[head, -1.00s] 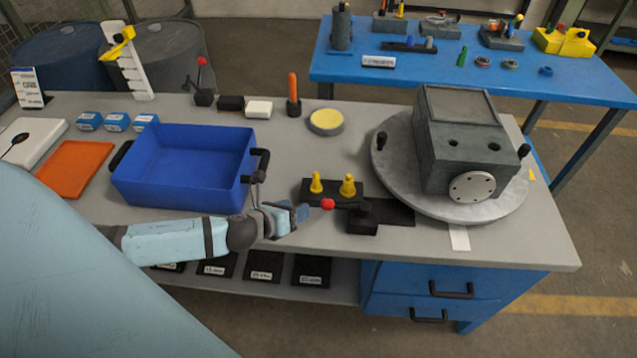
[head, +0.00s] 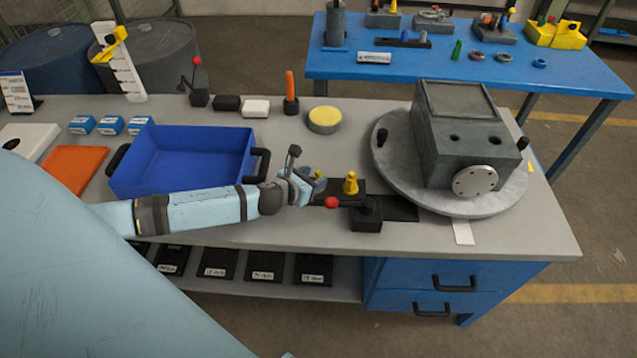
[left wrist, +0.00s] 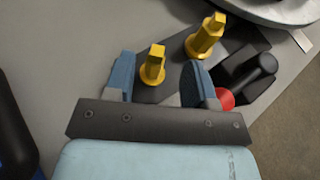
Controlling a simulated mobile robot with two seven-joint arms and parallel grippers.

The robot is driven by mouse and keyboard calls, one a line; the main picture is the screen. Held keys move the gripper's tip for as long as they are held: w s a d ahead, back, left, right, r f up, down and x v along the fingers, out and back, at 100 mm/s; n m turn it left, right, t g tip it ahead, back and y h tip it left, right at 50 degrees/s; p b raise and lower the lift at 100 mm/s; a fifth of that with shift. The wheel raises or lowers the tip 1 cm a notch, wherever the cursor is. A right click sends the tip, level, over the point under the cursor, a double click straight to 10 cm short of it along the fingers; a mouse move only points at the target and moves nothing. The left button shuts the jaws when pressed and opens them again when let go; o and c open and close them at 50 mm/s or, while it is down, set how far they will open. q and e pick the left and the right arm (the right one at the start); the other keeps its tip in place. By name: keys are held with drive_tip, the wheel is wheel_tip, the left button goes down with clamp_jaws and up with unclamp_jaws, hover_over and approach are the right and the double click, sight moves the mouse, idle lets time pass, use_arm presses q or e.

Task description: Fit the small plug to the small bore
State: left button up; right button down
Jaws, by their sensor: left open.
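Two yellow plugs stand upright on a black plate (head: 345,215). The left one, which looks the smaller (left wrist: 153,66), stands between the fingers of my left gripper (head: 312,186) in the left wrist view; it is mostly hidden in the head view. My left gripper is open, and the fingers do not visibly close on the plug. The other, larger-looking plug (head: 350,183) stands just to the right, outside the fingers (left wrist: 205,36). My right gripper is out of view.
A black block with a red-knobbed lever (head: 366,214) stands close right of my left gripper. A blue bin (head: 183,190) lies to the left. The round grey turntable (head: 400,190) is at the right. A yellow-topped disc (head: 324,117) lies behind.

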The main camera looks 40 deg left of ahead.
use_arm(q)
drive_tip(key=x, duration=0.5)
drive_tip(key=shift+w+a+r+p, duration=0.15)
drive_tip(key=shift+p, duration=0.15)
clamp_jaws()
